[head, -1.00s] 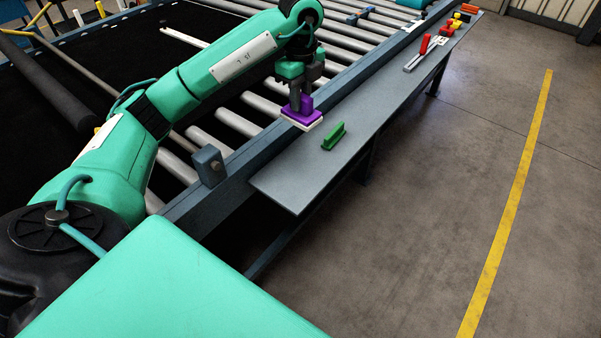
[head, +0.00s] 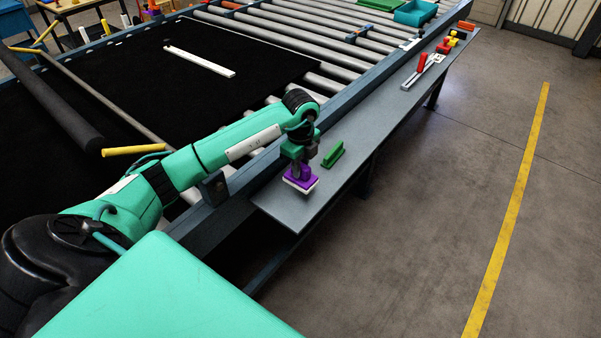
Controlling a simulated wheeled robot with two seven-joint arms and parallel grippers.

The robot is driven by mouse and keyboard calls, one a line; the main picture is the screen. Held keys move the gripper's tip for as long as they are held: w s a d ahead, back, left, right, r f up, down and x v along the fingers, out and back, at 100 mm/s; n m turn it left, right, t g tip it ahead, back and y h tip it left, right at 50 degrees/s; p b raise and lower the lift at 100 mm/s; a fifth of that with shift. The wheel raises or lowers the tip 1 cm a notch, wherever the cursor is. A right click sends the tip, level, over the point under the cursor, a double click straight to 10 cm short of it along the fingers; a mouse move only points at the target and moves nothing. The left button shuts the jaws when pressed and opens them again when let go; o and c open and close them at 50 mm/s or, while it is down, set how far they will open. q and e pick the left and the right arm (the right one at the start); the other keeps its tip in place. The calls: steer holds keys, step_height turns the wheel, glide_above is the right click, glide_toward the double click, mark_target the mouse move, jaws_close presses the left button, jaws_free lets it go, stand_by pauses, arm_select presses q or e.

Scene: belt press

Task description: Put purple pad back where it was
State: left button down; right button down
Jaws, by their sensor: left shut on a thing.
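The purple pad (head: 302,183) has a purple top with a grip block and a white underside. My left gripper (head: 303,166) is shut on its grip block, pointing down. The pad is over the near end of the grey side shelf (head: 290,212), left of and nearer than the green block (head: 333,154). I cannot tell whether the pad touches the shelf or hangs just above it. My right gripper is not in view.
Farther along the shelf are a metal slide with a red handle (head: 422,63) and several red and yellow pieces (head: 452,40). Rollers and a black belt (head: 220,85) lie left of the blue rail. A teal bin (head: 415,12) stands at the back.

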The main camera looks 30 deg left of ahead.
arm_select(q)
step_height(320, 180, down, 3)
steer(key=shift+f+p, duration=0.2)
steer(key=shift+p, duration=0.45)
steer(key=shift+f, duration=0.45)
steer(key=shift+f, duration=0.1)
steer(key=c, duration=1.3)
jaws_free()
steer(key=shift+o, duration=0.2)
